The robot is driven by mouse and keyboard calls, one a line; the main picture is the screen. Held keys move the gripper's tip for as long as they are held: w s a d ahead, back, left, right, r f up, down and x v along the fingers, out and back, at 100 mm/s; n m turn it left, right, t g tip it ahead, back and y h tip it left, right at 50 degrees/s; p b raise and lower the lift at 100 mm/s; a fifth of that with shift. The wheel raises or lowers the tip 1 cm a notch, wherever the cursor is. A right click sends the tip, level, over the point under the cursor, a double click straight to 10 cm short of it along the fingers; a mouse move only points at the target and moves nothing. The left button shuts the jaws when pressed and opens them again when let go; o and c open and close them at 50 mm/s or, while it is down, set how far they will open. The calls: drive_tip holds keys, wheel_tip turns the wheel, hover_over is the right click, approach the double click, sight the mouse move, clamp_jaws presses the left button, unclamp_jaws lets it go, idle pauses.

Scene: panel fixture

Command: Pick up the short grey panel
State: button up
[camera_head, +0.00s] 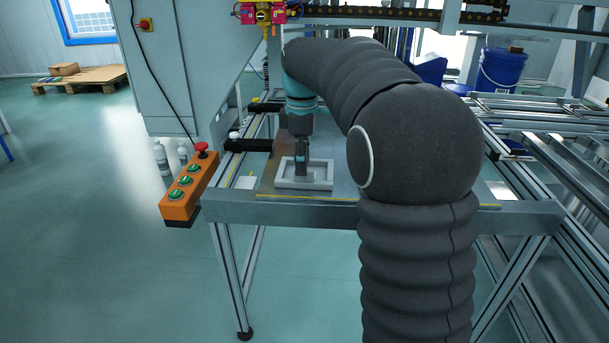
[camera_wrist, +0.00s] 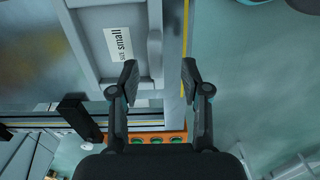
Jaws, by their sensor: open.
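The short grey panel (camera_head: 319,184) lies flat on the table fixture in the head view, a small tray-like piece with a raised rim. In the wrist view the panel (camera_wrist: 88,45) fills the upper left and bears a white label reading "SIZE small" (camera_wrist: 118,46). My gripper (camera_head: 302,172) points down over the panel in the head view. In the wrist view my gripper (camera_wrist: 160,75) is open and empty, with its fingers apart on either side of the line of the panel's raised edge. I cannot tell the height of the fingertips over the panel.
An orange button box (camera_head: 188,190) with green buttons and a red stop knob hangs at the table's left front corner. Black clamps (camera_head: 250,145) stand left of the panel. Metal rails (camera_head: 560,150) run at right. The floor at left is mostly clear.

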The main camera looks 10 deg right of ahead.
sight(304, 180)
drive_tip(key=shift+w+d+f, duration=0.1)
drive_tip(key=shift+f, duration=1.25)
drive_tip(key=shift+w+d+f, duration=0.1)
drive_tip(key=shift+f, duration=1.2)
clamp_jaws()
